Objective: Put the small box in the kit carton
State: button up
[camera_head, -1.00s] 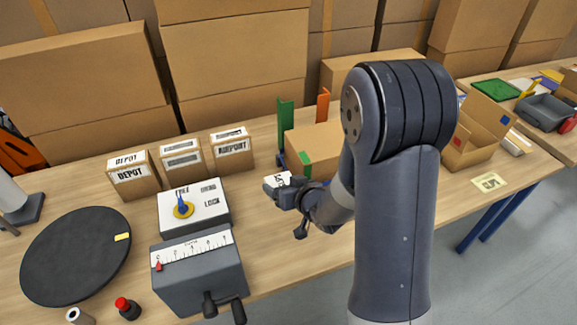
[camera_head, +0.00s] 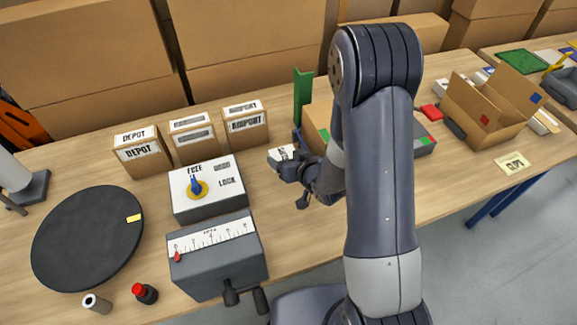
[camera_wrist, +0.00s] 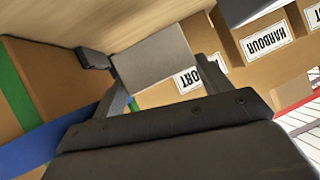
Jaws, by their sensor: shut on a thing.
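My gripper (camera_head: 291,168) is shut on a small box (camera_head: 281,154) with a white, dark-printed top, held above the middle of the table. In the wrist view the small box (camera_wrist: 152,60) shows a plain grey face between the fingers (camera_wrist: 112,82). An open brown carton (camera_head: 484,112) with raised flaps and red and blue squares stands at the right, well away from my gripper; I take it for the kit carton. I cannot read its name.
Another carton (camera_head: 317,118) with a green upright flap stands just behind my gripper, partly hidden by my arm. Labelled boxes (camera_head: 194,137), a lock box (camera_head: 207,190), a grey dial box (camera_head: 217,262) and a black disc (camera_head: 88,240) stand at the left.

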jog(key=shift+f, duration=2.15)
jog(key=shift+f, duration=0.15)
jog(key=o, duration=1.1)
jog(key=shift+o, duration=0.2)
